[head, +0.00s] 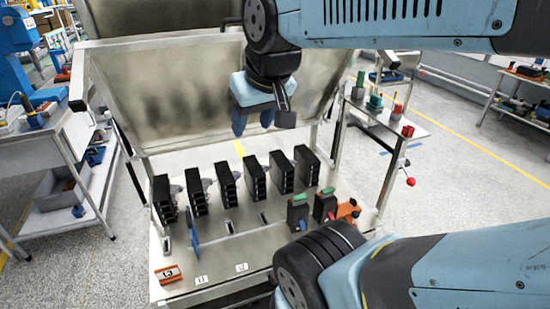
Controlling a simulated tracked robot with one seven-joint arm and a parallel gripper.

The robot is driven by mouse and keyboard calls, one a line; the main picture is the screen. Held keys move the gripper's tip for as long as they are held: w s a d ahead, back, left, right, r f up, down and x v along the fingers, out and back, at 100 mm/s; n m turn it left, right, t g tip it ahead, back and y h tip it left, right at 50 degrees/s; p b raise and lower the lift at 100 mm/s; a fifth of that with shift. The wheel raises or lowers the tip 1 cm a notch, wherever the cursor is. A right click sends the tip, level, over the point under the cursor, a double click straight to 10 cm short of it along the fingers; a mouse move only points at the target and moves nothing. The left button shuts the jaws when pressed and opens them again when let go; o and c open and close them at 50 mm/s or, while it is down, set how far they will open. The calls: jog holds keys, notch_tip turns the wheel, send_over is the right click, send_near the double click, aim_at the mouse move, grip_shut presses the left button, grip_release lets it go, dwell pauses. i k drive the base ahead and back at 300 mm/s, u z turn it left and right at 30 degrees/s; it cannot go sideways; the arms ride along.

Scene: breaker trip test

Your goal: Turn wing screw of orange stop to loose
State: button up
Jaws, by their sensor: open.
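The orange stop (348,210) sits at the right end of the bench panel (222,257), beside the black blocks with green tops. Its wing screw is too small to make out, so I cannot tell how it is turned. My gripper (254,120) is open and empty. It hangs in the air in the upper middle of the head view, in front of the tilted panel, up and to the left of the stop in the picture. It touches nothing that I can see.
Several black breakers (228,180) stand in a row on the panel. A blue lever (194,240) stands upright at left, near an orange-marked block (168,274). A raised panel (185,95) stands behind. My arm covers the lower right.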

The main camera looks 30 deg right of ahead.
aim_at(353, 202)
jog(key=z, duration=0.75)
jog(key=k, duration=0.45)
jog(key=z, duration=0.65)
